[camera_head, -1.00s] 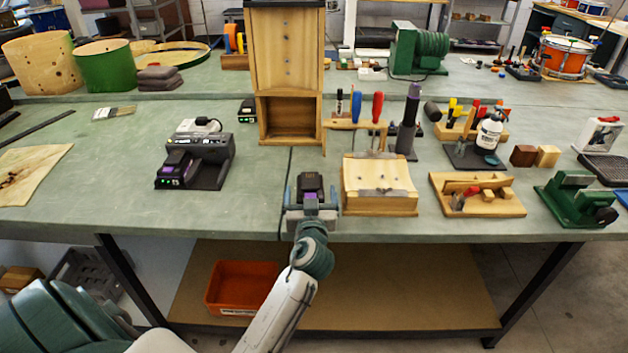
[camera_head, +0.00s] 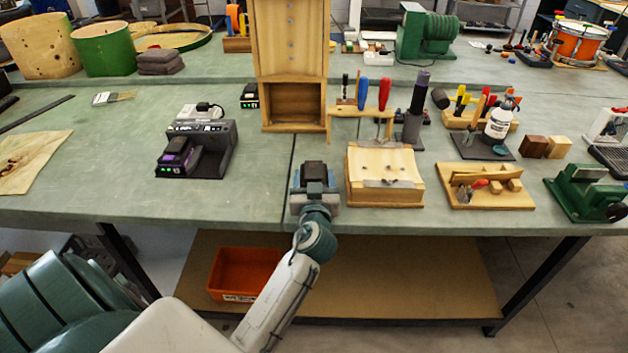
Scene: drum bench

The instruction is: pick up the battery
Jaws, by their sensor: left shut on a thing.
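A dark battery (camera_head: 314,171) is near the front edge of the green bench, just left of the wooden box with the pale top. My left gripper (camera_head: 314,190) reaches it from the front and is shut on it. The gripper covers the battery's lower front, and I cannot tell whether the battery touches the bench. Another black and purple battery (camera_head: 178,158) sits in the charger (camera_head: 217,148) at the left, with green lights showing. My right gripper is not in view.
The wooden box (camera_head: 385,178) stands close to the right of my left gripper. A tall wooden cabinet (camera_head: 291,45) stands behind it. A tool tray (camera_head: 487,198) and green vise (camera_head: 587,192) are farther right. Bench between charger and gripper is clear.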

